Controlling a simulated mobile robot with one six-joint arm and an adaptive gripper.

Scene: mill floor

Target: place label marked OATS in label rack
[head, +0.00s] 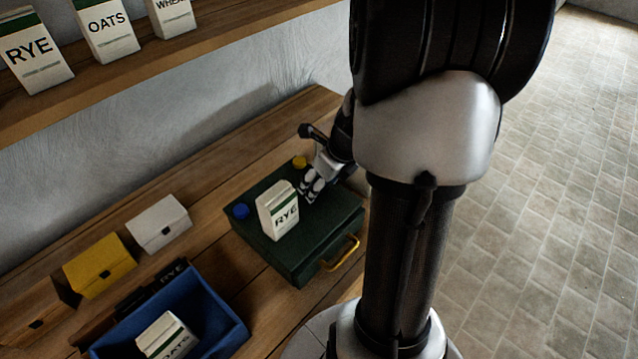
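A white and green pack marked OATS (168,338) lies tilted inside the blue bin (222,312) at the lower left. Another pack marked OATS (106,30) stands on the wall shelf. No separate OATS label is clearly visible. My gripper (309,190) is over the dark green case, just right of the upright pack marked RYE (279,212). Its fingers are too small to tell whether they are open, and contact is unclear.
White (158,222) and yellow (100,265) boxes stand on the wooden bench. My arm hides the bench's right side.

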